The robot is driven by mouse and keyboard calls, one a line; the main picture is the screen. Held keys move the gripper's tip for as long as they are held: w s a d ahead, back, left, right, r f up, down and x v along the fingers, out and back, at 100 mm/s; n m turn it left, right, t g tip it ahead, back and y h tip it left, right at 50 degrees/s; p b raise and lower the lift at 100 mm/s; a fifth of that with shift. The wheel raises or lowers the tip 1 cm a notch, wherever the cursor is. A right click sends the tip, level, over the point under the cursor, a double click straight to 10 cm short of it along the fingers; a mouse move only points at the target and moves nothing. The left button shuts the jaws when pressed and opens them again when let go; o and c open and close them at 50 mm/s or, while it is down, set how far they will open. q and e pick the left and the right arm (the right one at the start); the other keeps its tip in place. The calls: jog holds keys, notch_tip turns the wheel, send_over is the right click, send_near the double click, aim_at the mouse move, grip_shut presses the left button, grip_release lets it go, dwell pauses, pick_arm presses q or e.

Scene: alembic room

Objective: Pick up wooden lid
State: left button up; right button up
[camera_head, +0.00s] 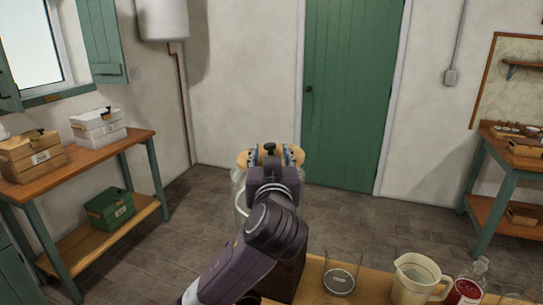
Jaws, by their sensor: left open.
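A round wooden lid (242,158) shows at both sides of my left gripper, at the middle of the view. It appears to sit on a clear glass jar (238,192), which is mostly hidden behind my left arm. My left gripper (270,154) is open and is over the lid in this view. Its fingers hide the lid's middle, and I cannot tell whether they touch it. My right gripper is not in view.
On the wooden table (312,272) stand an empty glass (341,272), a cream measuring jug (417,278) and a red-labelled bottle (468,284), right of my arm. A dark block (288,276) is beside my arm. Side benches stand left (100,160) and right (500,160).

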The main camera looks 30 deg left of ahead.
aim_at(270, 149)
pick_arm(q)
jog(key=x, duration=0.4)
jog(key=shift+p, duration=0.4)
jog(key=shift+s, duration=0.1)
jog(key=shift+c, duration=1)
grip_shut()
